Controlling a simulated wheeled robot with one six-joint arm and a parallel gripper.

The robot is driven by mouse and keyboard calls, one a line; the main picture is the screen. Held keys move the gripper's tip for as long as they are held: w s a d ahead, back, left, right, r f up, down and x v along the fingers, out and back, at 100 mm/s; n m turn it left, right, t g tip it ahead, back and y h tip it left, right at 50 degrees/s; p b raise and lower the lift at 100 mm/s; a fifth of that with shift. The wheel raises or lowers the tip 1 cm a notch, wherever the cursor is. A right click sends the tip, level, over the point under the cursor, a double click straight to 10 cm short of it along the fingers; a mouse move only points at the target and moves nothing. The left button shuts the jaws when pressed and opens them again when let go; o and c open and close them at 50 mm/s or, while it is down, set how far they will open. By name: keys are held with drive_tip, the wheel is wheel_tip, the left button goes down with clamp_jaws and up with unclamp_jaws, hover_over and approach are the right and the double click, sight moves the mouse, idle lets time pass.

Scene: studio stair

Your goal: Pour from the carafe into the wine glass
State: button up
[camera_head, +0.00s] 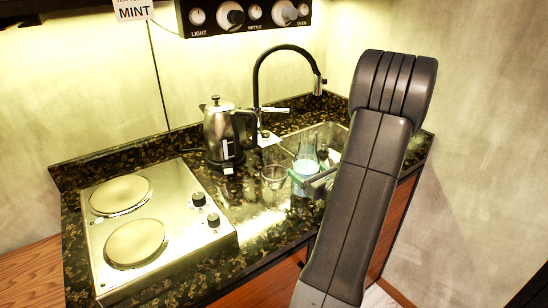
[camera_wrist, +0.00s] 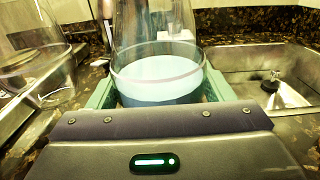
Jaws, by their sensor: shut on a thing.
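The clear glass carafe (camera_head: 305,156) holds a pale liquid in its lower part. It also shows large in the wrist view (camera_wrist: 158,72), upright, with the liquid level flat. My gripper (camera_head: 305,181) has its green fingers on both sides of the carafe and is shut on it. The fingers also show in the wrist view (camera_wrist: 101,95). The wine glass (camera_head: 273,178) is clear and stands on the counter just left of the carafe. It also shows at the left of the wrist view (camera_wrist: 35,65). I cannot tell whether the carafe's base touches the counter.
A steel kettle (camera_head: 222,130) stands behind and left of the wine glass. A two-plate hob (camera_head: 166,238) lies at the left. The sink (camera_head: 328,133) and its black tap (camera_head: 257,85) are behind the carafe. The front counter (camera_head: 262,224) is clear.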

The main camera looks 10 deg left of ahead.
sight(314, 132)
drive_tip(key=shift+r+n+b, duration=0.15)
drive_tip(key=shift+n+b, duration=0.3)
drive_tip(key=shift+n, duration=0.05)
drive_tip(key=shift+w+d+r+n+b, duration=0.1)
drive_tip(key=shift+r+n+b, duration=0.15)
drive_tip(key=shift+n+b, duration=0.4)
drive_tip(key=shift+w+d+r+n+b, duration=0.15)
drive_tip(key=shift+n+b, duration=0.25)
drive_tip(key=shift+n, duration=0.45)
drive_tip(key=shift+s+a+r+n+b, duration=0.15)
drive_tip(key=shift+r+n+b, duration=0.2)
drive_tip(key=shift+r+n, duration=0.45)
drive_tip(key=shift+r+n+p, duration=0.45)
drive_tip(key=shift+r+n, duration=0.65)
drive_tip(key=shift+r, duration=0.35)
drive_tip(key=shift+w+r+n, duration=0.2)
drive_tip(key=shift+r+n, duration=0.35)
drive_tip(key=shift+n, duration=0.15)
drive_tip(key=shift+d, duration=0.2)
drive_tip(key=shift+w+d+r+n+b, duration=0.1)
drive_tip(key=shift+w+d+n+b, duration=0.2)
drive_tip(key=shift+n+b, duration=0.5)
drive_tip(key=shift+w+d+r+n+p, duration=0.15)
drive_tip(key=shift+r+n+p, duration=0.05)
drive_tip(key=shift+r+n, duration=0.7)
drive_tip(key=shift+w+d+r+n+p, duration=0.15)
drive_tip(key=shift+r+n+p, duration=0.05)
drive_tip(key=shift+r+n, duration=0.7)
